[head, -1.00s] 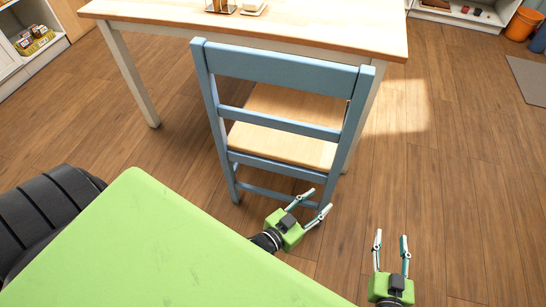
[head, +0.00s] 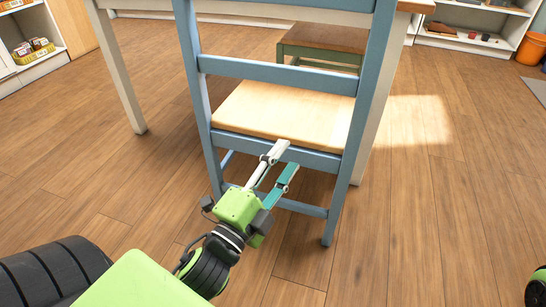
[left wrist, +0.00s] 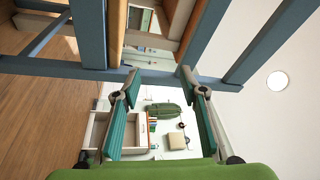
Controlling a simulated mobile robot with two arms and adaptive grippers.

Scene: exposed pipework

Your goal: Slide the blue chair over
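The blue chair (head: 278,76) stands upright on the wood floor with its back toward me and its pale wooden seat under the table side; the top of its back is cut off. My left gripper (head: 284,160) is open, with fingers apart, at the rear of the chair just below the seat. In the left wrist view, the fingertips (left wrist: 160,82) are close to a blue chair rail (left wrist: 45,67) that crosses ahead of them; I cannot tell whether they touch. A green and black part of my right arm shows at the right edge, but no fingers.
A wooden-topped table with pale legs (head: 118,75) stands over the chair's front. A green stool with a brown top (head: 322,38) is beyond the chair. White shelves (head: 32,42) and an orange bucket (head: 531,48) are farther back. The floor right of the chair is clear.

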